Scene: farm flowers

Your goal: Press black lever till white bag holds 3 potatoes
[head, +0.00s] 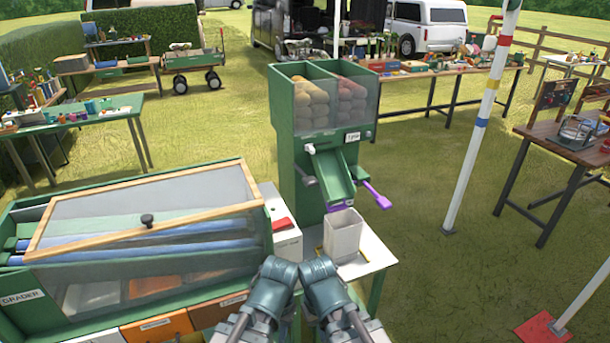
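A green dispenser (301,148) stands at the centre of the head view. Its clear-fronted bins hold tan potatoes (312,101) on the left and reddish ones (349,103) on the right. A dark lever (304,176) sticks out left of the chute (333,175), and a purple lever (375,195) sticks out to its right. An upright white bag (343,237) stands open below the chute; its inside cannot be made out. My two arms come up from the bottom edge with their teal joints close together in front of the bag. Neither gripper's fingertips can be made out.
The bag stands on a small white stand (378,252). A green grader (140,245) with a wood-framed lid fills the left side, with a white box with a red top (284,228) beside it. A striped pole (480,120) stands right; grass lies open between.

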